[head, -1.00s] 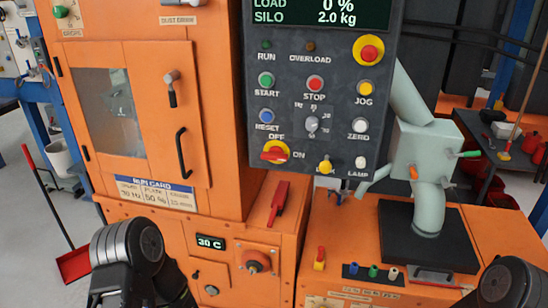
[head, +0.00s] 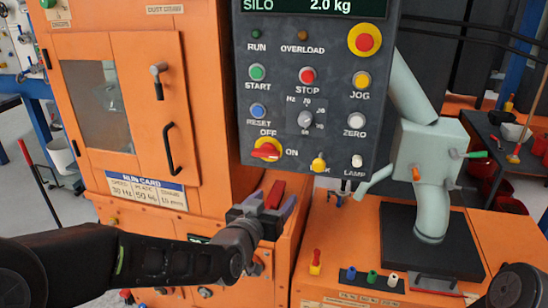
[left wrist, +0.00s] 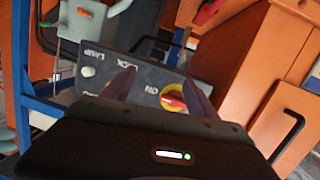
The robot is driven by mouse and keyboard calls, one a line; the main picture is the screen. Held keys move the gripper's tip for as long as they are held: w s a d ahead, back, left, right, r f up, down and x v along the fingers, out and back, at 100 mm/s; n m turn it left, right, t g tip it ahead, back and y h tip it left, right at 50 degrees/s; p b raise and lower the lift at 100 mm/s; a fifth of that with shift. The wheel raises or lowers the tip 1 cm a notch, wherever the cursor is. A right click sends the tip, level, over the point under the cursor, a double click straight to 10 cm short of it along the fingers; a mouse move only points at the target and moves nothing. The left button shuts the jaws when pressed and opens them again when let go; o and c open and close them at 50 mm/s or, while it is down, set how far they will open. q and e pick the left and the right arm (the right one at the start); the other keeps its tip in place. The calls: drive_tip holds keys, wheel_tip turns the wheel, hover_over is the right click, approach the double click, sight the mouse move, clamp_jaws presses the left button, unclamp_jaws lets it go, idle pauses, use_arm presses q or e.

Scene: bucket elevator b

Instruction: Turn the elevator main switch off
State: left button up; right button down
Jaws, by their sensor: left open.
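The main switch (head: 266,150) is a red rotary handle on a yellow disc, low on the left of the dark control panel (head: 330,130). OFF is printed above it and ON to its right; the handle lies roughly level, in line with ON. My left gripper (head: 270,203) is open and empty, below the switch and apart from it in the head view. In the left wrist view the switch (left wrist: 173,99) shows beyond the gripper (left wrist: 160,85), seen between the two fingers and nearer one of them. My right gripper is out of view.
A yellow knob (head: 319,163) and a white lamp button (head: 357,161) sit right of the switch. A red lever (head: 276,192) stands on the orange housing just behind my left gripper.

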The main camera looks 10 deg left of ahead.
sight(265, 155)
use_arm(q)
drive_tip(key=shift+o, duration=1.4)
drive_tip(key=w+a+r+t+y, duration=0.1)
drive_tip(key=w+a+r+t, duration=0.1)
drive_tip(key=a+r, duration=0.2)
drive_tip(key=shift+w+a+r+n+y, duration=0.2)
drive_tip(key=shift+a+r+n+y, duration=0.15)
drive_tip(key=shift+r, duration=0.45)
drive_tip(key=shift+o, duration=0.7)
drive_tip(key=shift+r, duration=0.15)
drive_tip(key=shift+w+d, duration=0.2)
drive_tip(key=shift+w, duration=3.65)
drive_tip(key=shift+c, duration=0.4)
drive_tip(key=c, duration=1.3)
